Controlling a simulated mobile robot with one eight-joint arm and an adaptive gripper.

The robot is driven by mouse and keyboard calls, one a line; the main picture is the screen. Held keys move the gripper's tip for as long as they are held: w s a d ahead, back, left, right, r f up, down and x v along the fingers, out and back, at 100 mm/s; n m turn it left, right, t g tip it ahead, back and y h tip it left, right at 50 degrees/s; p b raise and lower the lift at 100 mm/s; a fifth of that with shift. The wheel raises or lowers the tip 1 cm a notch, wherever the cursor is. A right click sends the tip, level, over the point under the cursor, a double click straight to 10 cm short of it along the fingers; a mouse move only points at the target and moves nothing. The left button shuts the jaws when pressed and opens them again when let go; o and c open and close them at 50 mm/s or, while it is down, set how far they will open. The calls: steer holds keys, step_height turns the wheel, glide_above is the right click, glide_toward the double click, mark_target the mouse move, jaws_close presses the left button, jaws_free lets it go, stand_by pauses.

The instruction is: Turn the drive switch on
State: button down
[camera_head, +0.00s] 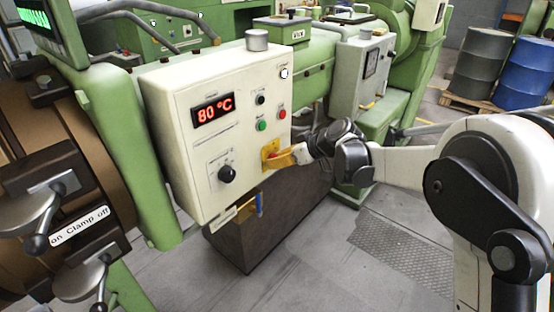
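A cream control box (190,145) on the green machine carries a red "80 °C" display (213,109), a black rotary knob (227,174), a green button (261,126), a red button (282,114) and a small black knob (260,100). A yellow switch plate (268,148) sits at the box's lower right. The labels are too small to read, so I cannot tell which control is the drive switch. My gripper (287,157) is at the yellow plate, reaching in from the right. Its fingertips overlap the plate and partly hide the switch there. I cannot tell whether they touch or grip it.
A clamp wheel with levers and an "on Clamp off" label (79,226) is at the left. A second grey-green box (362,75) stands behind my arm. Grey and blue drums (524,75) stand on a pallet at the back right. The floor (330,270) in front is clear.

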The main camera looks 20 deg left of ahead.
stand_by(0.3)
steer(key=c, duration=1.1)
jaws_free()
steer(key=shift+a, duration=0.1)
steer(key=v, duration=1.2)
steer(key=shift+f, duration=0.1)
steer(key=shift+s, duration=0.1)
